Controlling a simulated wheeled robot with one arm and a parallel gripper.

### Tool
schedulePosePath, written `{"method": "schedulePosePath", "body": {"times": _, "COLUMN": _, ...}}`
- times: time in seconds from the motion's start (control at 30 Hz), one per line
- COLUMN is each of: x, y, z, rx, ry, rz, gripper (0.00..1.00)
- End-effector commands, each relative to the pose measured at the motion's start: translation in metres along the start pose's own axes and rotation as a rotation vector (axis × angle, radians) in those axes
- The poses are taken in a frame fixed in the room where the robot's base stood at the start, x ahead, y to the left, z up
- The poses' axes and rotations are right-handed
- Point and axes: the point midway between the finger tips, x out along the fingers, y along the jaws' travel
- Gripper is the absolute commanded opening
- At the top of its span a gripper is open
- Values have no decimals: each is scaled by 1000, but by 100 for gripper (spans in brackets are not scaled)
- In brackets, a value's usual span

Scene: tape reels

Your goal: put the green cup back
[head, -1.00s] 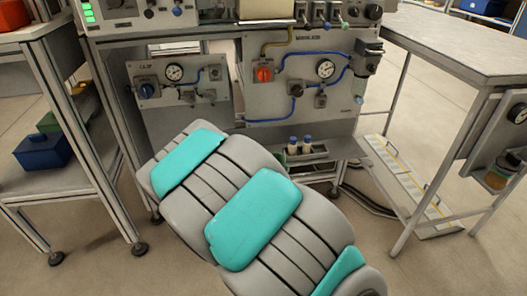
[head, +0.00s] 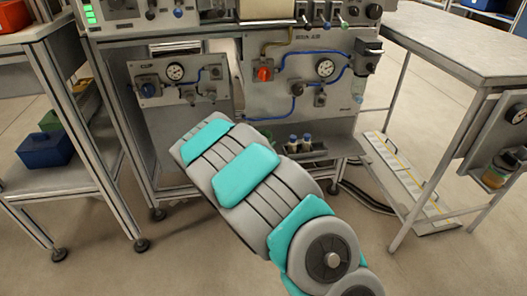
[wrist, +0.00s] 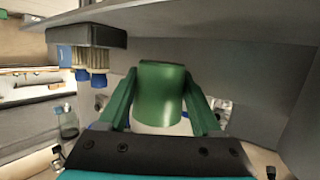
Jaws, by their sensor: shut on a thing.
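The green cup (wrist: 161,92) is in the wrist view, between the two green fingers of my gripper (wrist: 160,74). The fingers press on its two sides. A pale band shows at the cup's lower edge in that view.
Blue-capped bottles (head: 292,145) stand in a small dark rack (head: 319,154) low on the machine; the bottles (wrist: 82,62) look inverted in the wrist view. Grey panels (wrist: 240,70) lie close around the cup. A table (head: 455,45) stands right, a shelf (head: 70,180) left.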

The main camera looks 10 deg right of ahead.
Motion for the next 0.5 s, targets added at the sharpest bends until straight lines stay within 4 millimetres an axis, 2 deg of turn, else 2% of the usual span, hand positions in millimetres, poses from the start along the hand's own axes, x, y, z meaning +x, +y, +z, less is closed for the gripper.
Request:
{"method": "schedulePosePath", "body": {"times": 0.3, "x": 10, "y": 1, "z": 32, "rx": -3, "ry": -1, "rz": 1, "gripper": 4}}
{"method": "schedulePosePath", "body": {"times": 0.5, "x": 10, "y": 0, "z": 34, "rx": 0, "ry": 0, "rz": 1, "gripper": 4}}
